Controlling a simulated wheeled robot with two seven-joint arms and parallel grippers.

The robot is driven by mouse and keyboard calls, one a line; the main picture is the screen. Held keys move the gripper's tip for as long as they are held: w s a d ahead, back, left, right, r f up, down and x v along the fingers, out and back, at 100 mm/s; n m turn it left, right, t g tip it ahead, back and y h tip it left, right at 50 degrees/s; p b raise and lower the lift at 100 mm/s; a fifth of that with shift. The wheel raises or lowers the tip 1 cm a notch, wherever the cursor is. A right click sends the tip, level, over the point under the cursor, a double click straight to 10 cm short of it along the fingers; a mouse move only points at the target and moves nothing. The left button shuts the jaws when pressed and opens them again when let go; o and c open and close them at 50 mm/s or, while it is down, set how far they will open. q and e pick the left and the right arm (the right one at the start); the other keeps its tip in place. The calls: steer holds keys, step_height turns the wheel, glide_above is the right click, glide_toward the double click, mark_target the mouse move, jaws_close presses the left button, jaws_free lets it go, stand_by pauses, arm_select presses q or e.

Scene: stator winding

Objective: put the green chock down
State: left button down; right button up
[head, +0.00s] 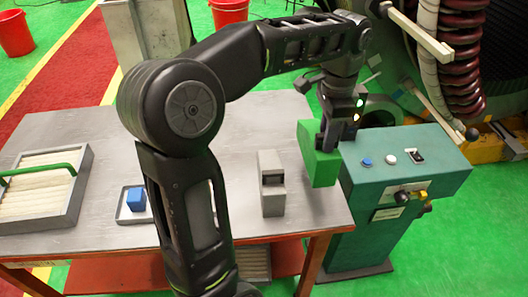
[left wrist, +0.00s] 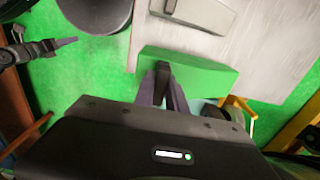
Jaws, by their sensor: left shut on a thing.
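The green chock (head: 319,160) is a bright green block in the head view, at the right end of the grey table (head: 240,225). My left gripper (head: 326,141) comes down on it from above and is shut on it. In the left wrist view the chock (left wrist: 205,78) lies across the fingertips of my left gripper (left wrist: 165,80), with the pale table top behind it. I cannot tell whether the chock touches the table or hangs just above it. My right gripper is not in view.
A grey box-shaped device (head: 271,185) stands left of the chock. A blue cube (head: 136,199) sits in a small tray, and a tray with a green handle (head: 60,215) is at far left. A teal control cabinet (head: 430,150) stands close at the right. Table space between is clear.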

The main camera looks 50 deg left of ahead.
arm_select(q)
step_height(320, 180, down, 3)
steer(key=shift+f+b, duration=0.15)
steer(key=shift+b, duration=0.95)
step_height(320, 180, down, 2)
steer(key=shift+p, duration=0.5)
steer(key=shift+f, duration=0.45)
step_height(320, 180, down, 3)
steer(key=shift+f, duration=0.5)
steer(key=c, duration=1.4)
jaws_free()
steer(key=shift+o, duration=0.2)
